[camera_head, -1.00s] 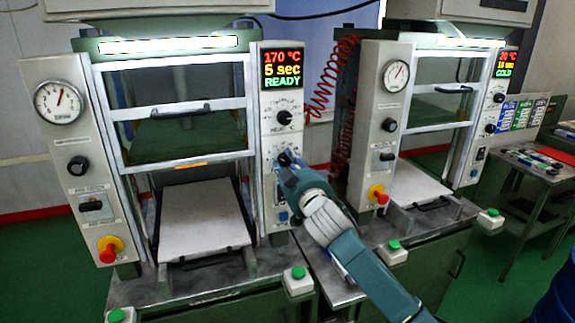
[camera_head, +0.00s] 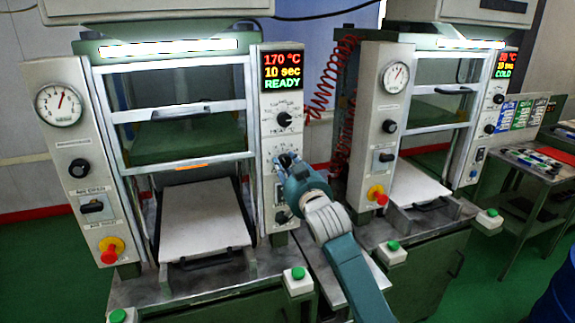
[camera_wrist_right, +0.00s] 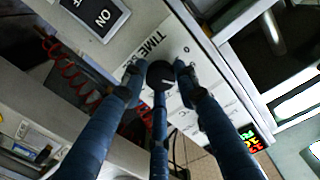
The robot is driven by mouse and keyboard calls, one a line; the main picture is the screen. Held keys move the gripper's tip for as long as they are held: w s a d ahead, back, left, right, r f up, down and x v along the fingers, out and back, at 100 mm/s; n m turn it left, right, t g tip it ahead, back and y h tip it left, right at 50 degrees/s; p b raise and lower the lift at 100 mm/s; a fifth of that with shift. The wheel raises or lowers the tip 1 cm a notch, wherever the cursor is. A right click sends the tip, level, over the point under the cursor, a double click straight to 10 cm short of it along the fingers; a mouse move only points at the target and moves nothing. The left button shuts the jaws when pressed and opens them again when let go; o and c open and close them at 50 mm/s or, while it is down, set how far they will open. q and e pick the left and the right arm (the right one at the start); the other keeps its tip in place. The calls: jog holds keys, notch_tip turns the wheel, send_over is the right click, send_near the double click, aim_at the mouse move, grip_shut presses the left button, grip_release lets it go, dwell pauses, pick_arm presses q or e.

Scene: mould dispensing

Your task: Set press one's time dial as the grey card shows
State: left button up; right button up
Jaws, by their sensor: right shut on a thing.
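Press one (camera_head: 185,47) is the nearer press at left. Its display (camera_head: 282,70) reads 170 °C, 10 sec, READY. My right gripper (camera_head: 287,160) is at the panel below the heat dial (camera_head: 284,119), closed on the time dial. In the right wrist view the round dark time dial (camera_wrist_right: 160,74) sits between the fingers of the gripper (camera_wrist_right: 158,80), with "TIME" lettering beside it. The grey card (camera_head: 539,111) hangs at the far right beside a green and a blue card; its text is too small to read. My left gripper is out of view.
A second press (camera_head: 397,111) stands to the right, its display showing COLD. A red coiled hose (camera_head: 322,100) hangs between the presses. Press one has a red stop button (camera_head: 109,245) and a green button (camera_head: 298,273). A side table (camera_head: 540,162) stands at right.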

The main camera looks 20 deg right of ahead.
jog(key=shift+a+f, duration=0.1)
jog(key=shift+f, duration=0.4)
jog(key=o, duration=1.1)
jog(key=shift+r, duration=0.2)
jog(key=s, duration=1.2)
jog(key=shift+r, duration=0.15)
